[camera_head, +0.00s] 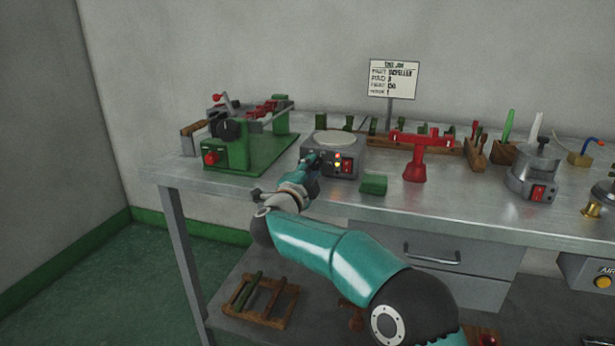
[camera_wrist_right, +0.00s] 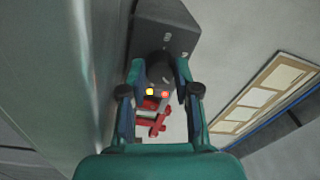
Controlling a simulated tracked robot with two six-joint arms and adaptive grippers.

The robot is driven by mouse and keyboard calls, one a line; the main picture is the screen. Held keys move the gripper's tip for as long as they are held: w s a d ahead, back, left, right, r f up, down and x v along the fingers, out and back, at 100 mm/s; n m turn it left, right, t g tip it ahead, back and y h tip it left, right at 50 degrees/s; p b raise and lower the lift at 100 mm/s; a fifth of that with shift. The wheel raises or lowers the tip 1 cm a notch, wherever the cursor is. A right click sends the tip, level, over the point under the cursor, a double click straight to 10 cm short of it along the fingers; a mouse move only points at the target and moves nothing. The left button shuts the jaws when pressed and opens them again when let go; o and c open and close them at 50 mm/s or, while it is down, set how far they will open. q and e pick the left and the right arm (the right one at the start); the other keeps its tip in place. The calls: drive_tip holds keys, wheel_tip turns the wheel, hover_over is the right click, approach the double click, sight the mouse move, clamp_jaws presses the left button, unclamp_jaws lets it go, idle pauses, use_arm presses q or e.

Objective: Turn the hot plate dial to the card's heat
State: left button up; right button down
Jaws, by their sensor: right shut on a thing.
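The hot plate (camera_head: 334,142) stands on the bench, a grey box with a round pale top. Its front has small lit lamps and a red switch (camera_head: 347,167). My right gripper (camera_head: 313,160) is at the left of that front, shut on the dial, which it hides in the head view. In the right wrist view the dark dial (camera_wrist_right: 160,66) sits between the fingers of my right gripper (camera_wrist_right: 160,80). Yellow and red lamps glow just below it. The card (camera_head: 393,79) stands on a post behind the bench; its writing is too small to read surely. My left gripper is not in view.
A green and red machine (camera_head: 240,140) stands left of the hot plate. A green block (camera_head: 373,184) and a red stand (camera_head: 415,160) are to its right. A grey pot (camera_head: 533,170) stands farther right. A wooden rack (camera_head: 262,299) lies on the lower shelf.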

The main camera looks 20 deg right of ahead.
drive_tip(key=m, duration=0.2)
drive_tip(key=m+b, duration=0.1)
drive_tip(key=m, duration=0.1)
drive_tip(key=m+b, duration=0.1)
drive_tip(key=shift+w+a+f+m+g, duration=0.1)
drive_tip(key=shift+a+f+m+g, duration=0.2)
drive_tip(key=shift+m, duration=0.1)
drive_tip(key=m, duration=0.1)
drive_tip(key=m+b, duration=0.1)
drive_tip(key=m, duration=0.2)
drive_tip(key=shift+d+r+m+b, duration=0.1)
drive_tip(key=shift+r+m+b, duration=0.15)
drive_tip(key=shift+m+b, duration=0.1)
drive_tip(key=c, duration=1.1)
unclamp_jaws()
drive_tip(key=shift+d+r, duration=0.1)
drive_tip(key=v, duration=1.2)
drive_tip(key=shift+w, duration=0.1)
